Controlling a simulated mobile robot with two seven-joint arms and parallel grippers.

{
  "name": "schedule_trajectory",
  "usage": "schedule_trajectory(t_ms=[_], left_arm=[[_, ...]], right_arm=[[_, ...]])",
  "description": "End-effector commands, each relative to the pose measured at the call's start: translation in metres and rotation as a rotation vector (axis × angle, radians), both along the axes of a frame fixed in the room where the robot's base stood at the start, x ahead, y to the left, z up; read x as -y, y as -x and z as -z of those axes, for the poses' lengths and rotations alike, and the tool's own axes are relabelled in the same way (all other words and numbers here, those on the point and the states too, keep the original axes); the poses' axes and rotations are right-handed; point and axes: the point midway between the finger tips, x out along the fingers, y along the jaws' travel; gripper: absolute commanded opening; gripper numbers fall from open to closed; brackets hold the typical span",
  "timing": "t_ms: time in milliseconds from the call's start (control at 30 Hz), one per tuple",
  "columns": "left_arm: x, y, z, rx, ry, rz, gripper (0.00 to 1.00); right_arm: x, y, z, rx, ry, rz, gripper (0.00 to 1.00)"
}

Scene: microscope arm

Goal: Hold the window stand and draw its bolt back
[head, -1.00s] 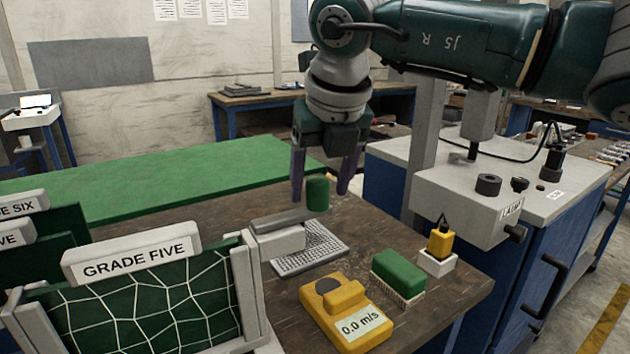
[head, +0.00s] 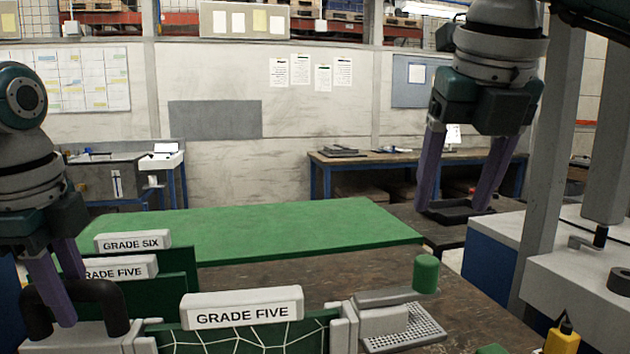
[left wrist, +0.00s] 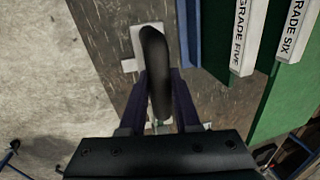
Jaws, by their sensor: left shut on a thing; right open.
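The window stand (head: 344,327) is a pale grey frame at the front, with a dark green, white-lined panel labelled GRADE FIVE (head: 242,309). At its right end is the bolt (head: 390,298), a grey bar with an upright green knob (head: 426,273). A black arched handle (head: 100,296) rises at the stand's left end. My left gripper (head: 62,302) is shut on this handle, which also shows in the left wrist view (left wrist: 155,65). My right gripper (head: 456,205) is open and empty, above and apart from the knob. The bolt's inner end is hidden.
Other labelled plates (head: 125,268) stand behind the stand at left. A perforated grey plate (head: 415,330) lies beside the bolt. A yellow-topped item (head: 561,340) is at lower right. A green mat (head: 300,232) lies clear behind; a large grey machine (head: 505,240) stands at right.

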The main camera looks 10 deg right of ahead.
Motion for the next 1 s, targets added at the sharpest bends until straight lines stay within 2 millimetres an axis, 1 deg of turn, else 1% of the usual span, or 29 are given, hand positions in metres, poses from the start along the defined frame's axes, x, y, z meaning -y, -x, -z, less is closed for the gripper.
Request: schedule_trajectory(t_ms=[267, 300, 600, 867, 1000], left_arm=[[-0.0019, 0.0005, 0.0010, -0.002, -0.005, -0.001, 0.00], [-0.0019, 0.0005, 0.0010, -0.002, -0.005, -0.001, 0.33], [-0.0007, 0.0003, 0.0005, -0.001, -0.002, 0.000, 0.66], [-0.0001, 0.0000, -0.0006, 0.000, 0.000, 0.000, 0.66], [0.0002, 0.0009, -0.0085, 0.001, 0.002, 0.001, 0.66]], right_arm=[[0.0000, -0.0002, 0.0001, 0.000, 0.000, 0.001, 0.69], [0.0000, -0.0002, 0.0001, 0.000, 0.000, 0.001, 0.69], [0.0000, -0.0003, 0.0003, 0.000, 0.000, 0.000, 0.69], [0.0000, -0.0003, 0.0003, 0.000, 0.000, 0.000, 0.69], [0.0000, -0.0002, 0.0002, 0.000, 0.000, 0.000, 0.69]])
